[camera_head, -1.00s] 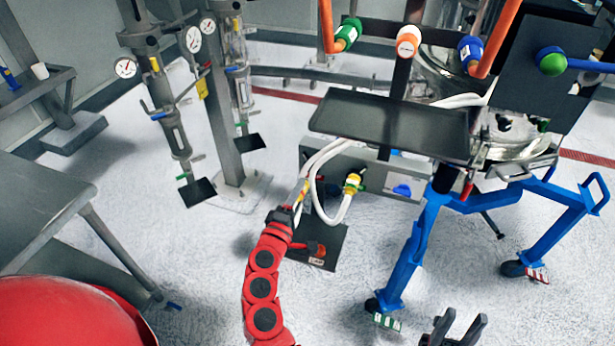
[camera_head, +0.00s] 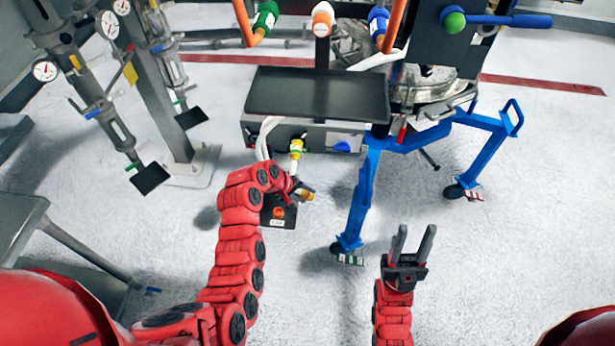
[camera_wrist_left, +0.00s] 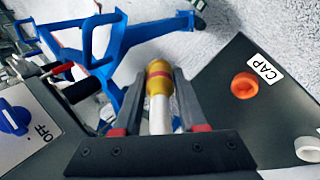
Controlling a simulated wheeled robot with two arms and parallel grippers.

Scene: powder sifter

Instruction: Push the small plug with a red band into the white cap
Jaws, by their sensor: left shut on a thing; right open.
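In the head view the plug (camera_head: 305,195) points right, over the black plate. In the left wrist view a round white cap (camera_wrist_left: 308,149) shows at the right edge of the black plate, partly cut off and apart from the plug. An orange cap (camera_wrist_left: 244,85) sits beside a CAP label. My right gripper (camera_head: 412,245) is open and empty at the lower middle of the head view.
The black plate (camera_head: 268,218) stands below a grey box (camera_head: 318,138) with a blue knob. Blue stand legs (camera_head: 363,190) are right of the plate. The floor around my right gripper is clear.

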